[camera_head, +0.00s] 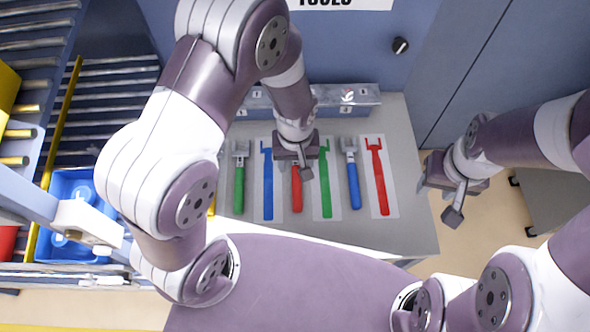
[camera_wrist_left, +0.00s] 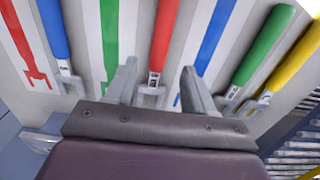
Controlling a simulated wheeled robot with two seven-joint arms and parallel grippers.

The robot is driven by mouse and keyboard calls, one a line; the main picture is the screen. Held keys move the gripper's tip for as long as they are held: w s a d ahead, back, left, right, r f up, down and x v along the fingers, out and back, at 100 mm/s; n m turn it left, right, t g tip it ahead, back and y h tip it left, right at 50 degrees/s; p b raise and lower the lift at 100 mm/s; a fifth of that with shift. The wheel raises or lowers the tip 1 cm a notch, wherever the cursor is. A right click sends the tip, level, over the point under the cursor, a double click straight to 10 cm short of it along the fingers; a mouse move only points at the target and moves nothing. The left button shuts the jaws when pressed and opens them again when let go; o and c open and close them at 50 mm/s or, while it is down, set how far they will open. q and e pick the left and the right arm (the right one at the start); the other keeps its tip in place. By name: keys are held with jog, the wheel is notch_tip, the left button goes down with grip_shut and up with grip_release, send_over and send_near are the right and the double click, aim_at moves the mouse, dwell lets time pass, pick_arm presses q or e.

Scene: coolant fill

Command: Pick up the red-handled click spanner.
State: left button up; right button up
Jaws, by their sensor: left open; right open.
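The red-handled click spanner (camera_head: 297,196) lies on the grey bench top, its handle toward me and its metal head mostly hidden by my left gripper (camera_head: 296,168). In the left wrist view, its red handle (camera_wrist_left: 165,38) runs between the two open fingers of my left gripper (camera_wrist_left: 158,78), touching neither as far as I can see. The gripper is empty over the head end; its height above the bench is hard to tell. My right gripper (camera_head: 453,200) is open and empty, off the bench's right side.
A green-handled spanner (camera_head: 239,188) and a blue-handled spanner (camera_head: 353,184) lie either side. Painted blue (camera_head: 267,185), green (camera_head: 325,185) and red (camera_head: 378,180) spanner outlines lie between and beyond. A numbered metal rack (camera_head: 358,96) stands behind. A yellow handle (camera_wrist_left: 296,62) shows in the wrist view.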

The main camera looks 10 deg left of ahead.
aim_at(296, 175)
pick_arm(q)
jog(key=f, duration=0.2)
jog(key=f+p, duration=0.1)
jog(key=f, duration=0.1)
jog(key=shift+s+d, duration=0.3)
jog(key=shift+s, duration=0.1)
jog(key=shift+w+a+f, duration=0.25)
jog(key=shift+w+f, duration=0.05)
jog(key=shift+f, duration=0.15)
jog(key=shift+s+d+r, duration=0.1)
jog(key=shift+s+d, duration=0.05)
jog(key=shift+s, duration=0.05)
grip_shut()
jog(key=shift+w, duration=0.1)
